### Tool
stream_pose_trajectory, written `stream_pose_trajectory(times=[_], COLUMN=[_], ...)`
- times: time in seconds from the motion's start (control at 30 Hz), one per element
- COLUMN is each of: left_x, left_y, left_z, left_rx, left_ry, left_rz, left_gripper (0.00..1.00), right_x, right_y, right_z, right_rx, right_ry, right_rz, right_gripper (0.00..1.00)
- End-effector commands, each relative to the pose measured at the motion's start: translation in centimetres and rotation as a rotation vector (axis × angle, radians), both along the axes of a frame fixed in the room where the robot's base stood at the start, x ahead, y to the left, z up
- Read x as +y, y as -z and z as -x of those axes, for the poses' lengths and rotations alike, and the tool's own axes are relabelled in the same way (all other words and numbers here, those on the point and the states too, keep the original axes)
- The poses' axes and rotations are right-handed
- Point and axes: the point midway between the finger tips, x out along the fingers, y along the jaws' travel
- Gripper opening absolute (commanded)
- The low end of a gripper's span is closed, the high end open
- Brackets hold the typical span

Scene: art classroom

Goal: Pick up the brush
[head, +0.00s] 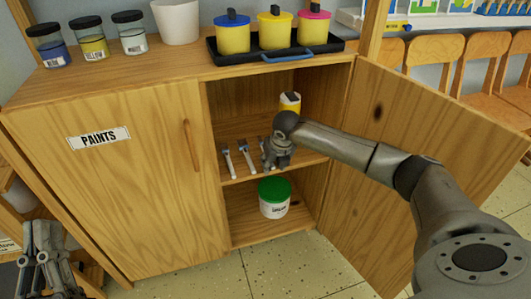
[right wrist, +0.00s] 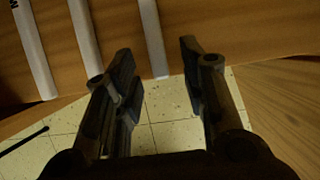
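Brushes lie side by side on the cabinet's middle shelf (head: 240,172), handles toward the front edge. In the head view, one brush (head: 228,161) is at the left and another (head: 246,158) beside it. A third is partly hidden by my right gripper (head: 276,160). In the right wrist view, three pale handles show: left (right wrist: 35,50), middle (right wrist: 85,35) and right (right wrist: 153,40). My right gripper (right wrist: 156,76) is open and empty, with the right handle's end between its fingertips in the picture. My left gripper (head: 45,250) is low at the left, away from the brushes.
The cabinet's right door (head: 435,130) stands open beside my right arm; its left door (head: 110,190) is shut. A white tub with a green lid (head: 274,205) stands on the bottom compartment. A yellow container (head: 290,103) stands behind my right gripper. Jars and a black tray (head: 225,60) are on top.

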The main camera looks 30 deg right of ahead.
Motion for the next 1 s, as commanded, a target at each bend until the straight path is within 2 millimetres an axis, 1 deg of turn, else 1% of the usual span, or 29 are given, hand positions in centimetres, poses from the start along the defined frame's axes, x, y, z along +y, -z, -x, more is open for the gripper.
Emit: stream_pose_trajectory(times=[0.07, 0.37, 0.4, 0.77, 0.87, 1.0], left_x=[0.0, 0.0, 0.0, 0.0, 0.0, 0.0], left_y=[0.0, 0.0, 0.0, 0.1, 0.5, 1.5], left_z=[0.0, 0.0, 0.0, -0.1, -0.3, -0.9], left_rx=[0.001, 0.002, 0.002, 0.011, 0.034, 0.098], left_ry=[0.0, 0.0, 0.0, -0.001, -0.002, -0.006], left_rz=[0.0, -0.001, -0.001, -0.002, -0.009, -0.028], left_gripper=[0.0, 0.0, 0.0, 0.0, 0.0, 0.0], right_x=[0.0, 0.0, 0.0, 0.0, 0.0, 0.0], right_y=[0.0, 0.0, 0.0, -0.1, -0.3, -0.8], right_z=[0.0, 0.0, 0.0, 0.0, 0.0, 0.0], right_rx=[0.0, 0.0, 0.0, 0.0, 0.0, -0.001], right_ry=[0.0, 0.0, 0.0, 0.0, 0.0, 0.0], right_rz=[0.0, 0.0, 0.0, 0.0, 0.0, 0.0], right_gripper=[0.38, 0.01, 0.0, 0.0, 0.0, 0.0])
